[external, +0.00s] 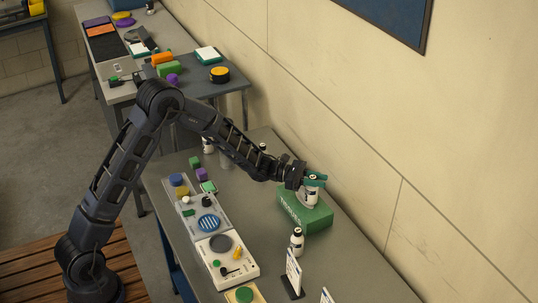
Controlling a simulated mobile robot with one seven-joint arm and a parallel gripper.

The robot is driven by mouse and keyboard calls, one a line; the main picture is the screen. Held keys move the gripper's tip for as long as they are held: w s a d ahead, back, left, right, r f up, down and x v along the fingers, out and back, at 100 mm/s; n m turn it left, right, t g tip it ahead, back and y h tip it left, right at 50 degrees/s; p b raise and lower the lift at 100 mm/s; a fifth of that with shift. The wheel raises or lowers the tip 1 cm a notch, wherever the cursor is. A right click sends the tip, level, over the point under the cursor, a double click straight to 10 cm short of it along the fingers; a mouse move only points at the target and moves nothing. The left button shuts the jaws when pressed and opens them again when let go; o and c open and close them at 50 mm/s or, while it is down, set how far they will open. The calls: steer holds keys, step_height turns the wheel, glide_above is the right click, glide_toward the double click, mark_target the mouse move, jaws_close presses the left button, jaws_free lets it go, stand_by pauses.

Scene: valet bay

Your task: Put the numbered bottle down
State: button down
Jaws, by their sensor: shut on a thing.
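My gripper (314,178) is shut on a white bottle with a dark base (310,194) at the far right of my arm. The bottle is upright and sits at or just above the top of a green box (318,219) with white lettering; I cannot tell if it touches the box. The jaws cover its upper part, and any number on it is too small to read.
White trays with buttons and knobs (227,262) lie along the table's left side. A small upright sign (293,272) stands near the front. More bottles (208,145) stand behind my forearm. The wall runs close along the right.

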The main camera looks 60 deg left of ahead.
steer(key=shift+f, duration=0.45)
steer(key=shift+f, duration=0.1)
steer(key=c, duration=1.2)
jaws_free()
